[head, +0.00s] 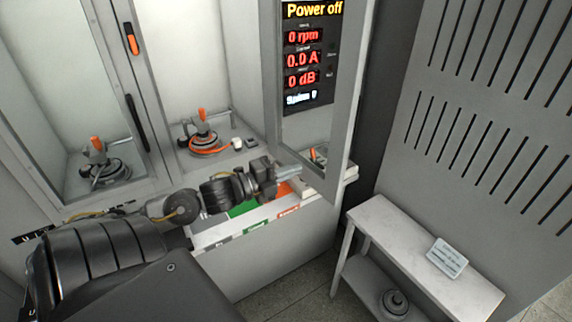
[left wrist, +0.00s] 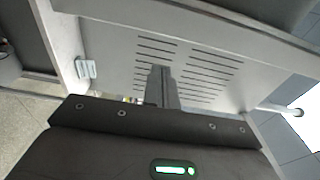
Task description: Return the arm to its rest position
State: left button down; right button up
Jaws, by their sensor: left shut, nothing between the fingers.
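My left arm reaches in from the left of the head view, in front of the test cabinet. Its gripper (head: 290,172) is shut and empty, over the right end of the cabinet's front ledge, by the lower edge of the display panel. I cannot tell whether it touches anything there. In the left wrist view the closed fingers (left wrist: 161,86) point toward a slotted grey wall. My right gripper is not in view.
The display panel (head: 309,75) reads "Power off" and 0 rpm. Motor fixtures with orange clamps (head: 202,132) stand inside the cabinet. Green and orange marked zones (head: 243,207) lie under my forearm. A white bench (head: 400,240) with a card (head: 447,257) stands at right.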

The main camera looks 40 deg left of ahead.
pick_arm(q)
jog(key=shift+s, duration=0.8)
jog(key=shift+a, duration=0.1)
jog(key=s+a+f+n+g+y, duration=0.1)
jog(key=a+f+n+g+y, duration=0.3)
jog(key=f, duration=0.9)
jog(key=s+a+f+n+t+y, duration=0.1)
jog(key=a+f+n+y, duration=0.2)
jog(key=a+f+n, duration=0.7)
jog(key=s+d+f+m+g, duration=0.1)
jog(key=s+f+g, duration=0.1)
jog(key=f, duration=0.6)
jog(key=s+d+f+g, duration=0.1)
jog(key=s+f, duration=0.2)
jog(key=f, duration=0.5)
jog(key=s+d+f+n+g, duration=0.25)
jog(key=s+d+f, duration=0.35)
jog(key=f, duration=0.4)
jog(key=s+d+f+n+g, duration=0.1)
jog(key=s+d+f+g, duration=0.2)
jog(key=s+f, duration=0.65)
jog(key=s+d+f+n+g, duration=0.1)
jog(key=s+d+f+g, duration=0.1)
jog(key=s+d+f, duration=0.3)
jog(key=s+d+f+n+g+h, duration=0.1)
jog(key=s+d+f, duration=0.3)
jog(key=s+d, duration=0.6)
jog(key=shift+s+d+f+n+g+b, duration=0.35)
jog(key=shift+s+f+g+b, duration=0.05)
jog(key=shift+s+g, duration=0.45)
